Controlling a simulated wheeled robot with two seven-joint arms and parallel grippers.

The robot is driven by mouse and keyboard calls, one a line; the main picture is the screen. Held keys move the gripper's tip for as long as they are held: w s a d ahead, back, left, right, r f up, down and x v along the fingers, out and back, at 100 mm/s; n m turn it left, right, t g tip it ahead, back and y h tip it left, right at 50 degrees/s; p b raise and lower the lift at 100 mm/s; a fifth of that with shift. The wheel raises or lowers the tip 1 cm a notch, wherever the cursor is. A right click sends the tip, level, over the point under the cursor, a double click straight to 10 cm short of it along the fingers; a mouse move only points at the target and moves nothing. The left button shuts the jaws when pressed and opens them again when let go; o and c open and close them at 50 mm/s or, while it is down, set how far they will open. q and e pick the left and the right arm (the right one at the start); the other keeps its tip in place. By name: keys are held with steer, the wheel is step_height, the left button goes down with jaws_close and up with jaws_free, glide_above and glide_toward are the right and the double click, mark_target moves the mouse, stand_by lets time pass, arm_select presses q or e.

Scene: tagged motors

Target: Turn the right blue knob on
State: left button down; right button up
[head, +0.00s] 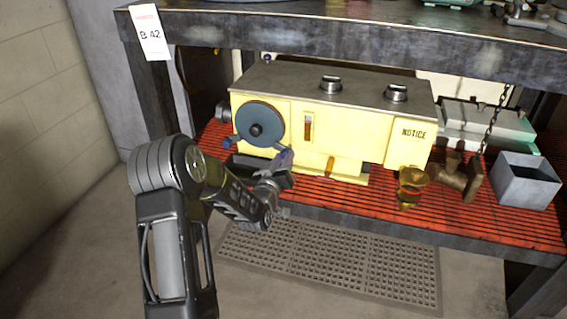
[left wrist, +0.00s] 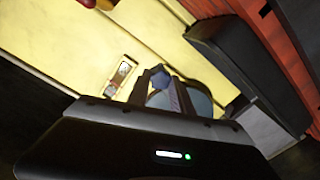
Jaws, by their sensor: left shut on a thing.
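A yellow machine (head: 375,140) with a grey top stands on the red slatted shelf. Its front carries a round blue-grey disc (head: 259,124). The left blue knob (head: 229,142) sits at the disc's lower left. My left gripper (head: 281,163) is at the disc's lower right, against the machine's front. In the left wrist view, my left gripper (left wrist: 163,94) is shut on the right blue knob (left wrist: 160,79), which shows between its fingers. In the head view the fingers largely cover this knob, so its turn angle cannot be told. My right gripper is not in view.
Brass fittings (head: 410,184), a grey open box (head: 525,180) and a pale green case (head: 487,122) stand right of the machine. A perforated mat (head: 330,262) lies on the floor below.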

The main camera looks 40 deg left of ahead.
arm_select(q)
steer(key=shift+f+m+b, duration=0.1)
steer(key=shift+m+b, duration=0.25)
steer(key=shift+m, duration=0.55)
steer(key=c, duration=1.1)
jaws_free()
steer(key=shift+c, duration=0.2)
steer(key=shift+s+d+p, duration=0.2)
steer(key=shift+s+p, duration=0.1)
steer(key=shift+s, duration=0.2)
steer(key=p+v, duration=0.2)
steer(key=v, duration=0.4)
steer(key=shift+s, duration=0.4)
steer(key=shift+d, duration=0.15)
